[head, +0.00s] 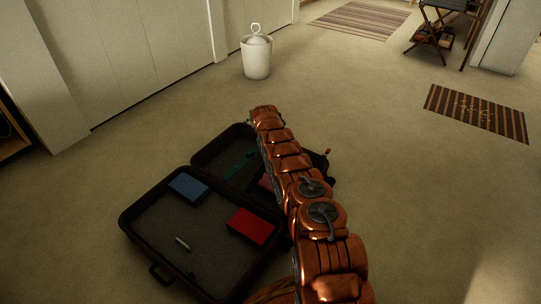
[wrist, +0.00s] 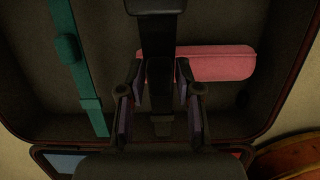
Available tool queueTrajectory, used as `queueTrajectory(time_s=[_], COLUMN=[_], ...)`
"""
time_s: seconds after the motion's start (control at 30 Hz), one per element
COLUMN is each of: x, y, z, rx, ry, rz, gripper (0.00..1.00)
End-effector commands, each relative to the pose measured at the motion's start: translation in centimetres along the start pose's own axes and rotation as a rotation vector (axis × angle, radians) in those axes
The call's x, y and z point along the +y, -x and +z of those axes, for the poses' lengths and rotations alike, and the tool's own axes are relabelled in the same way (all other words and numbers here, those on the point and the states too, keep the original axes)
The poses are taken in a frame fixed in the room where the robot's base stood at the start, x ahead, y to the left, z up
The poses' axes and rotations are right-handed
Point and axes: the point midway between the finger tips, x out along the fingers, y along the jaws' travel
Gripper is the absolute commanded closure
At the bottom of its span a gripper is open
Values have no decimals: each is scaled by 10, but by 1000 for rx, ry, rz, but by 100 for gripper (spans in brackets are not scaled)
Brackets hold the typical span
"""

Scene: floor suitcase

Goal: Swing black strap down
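An open suitcase (head: 135,208) lies on the floor in the head view, partly hidden behind my arm. In the wrist view the black strap (wrist: 160,98) runs down the dark lining from a wide black piece at the top edge. My gripper (wrist: 160,78) is open, with one finger on each side of the black strap and a gap to it on both sides. I cannot tell how far above the lining the fingertips are. My gripper cannot be made out in the head view.
A teal strap (wrist: 66,50) lies left of the gripper and a pink case (wrist: 222,64) lies right, partly behind a finger. The suitcase holds a blue item (head: 188,187) and a red item (head: 251,226).

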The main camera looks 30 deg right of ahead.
Motion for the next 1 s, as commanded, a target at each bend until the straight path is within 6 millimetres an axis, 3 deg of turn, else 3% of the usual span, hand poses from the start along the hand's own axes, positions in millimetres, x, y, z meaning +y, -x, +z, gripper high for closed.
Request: queueTrajectory(time_s=[0.13,0.53,1.0], x=[0,0,1], y=[0,4,39], z=[2,4,4], rx=[-3,-7,-10], ry=[-1,-3,-1], rz=[1,3,5], gripper=[50,50,50])
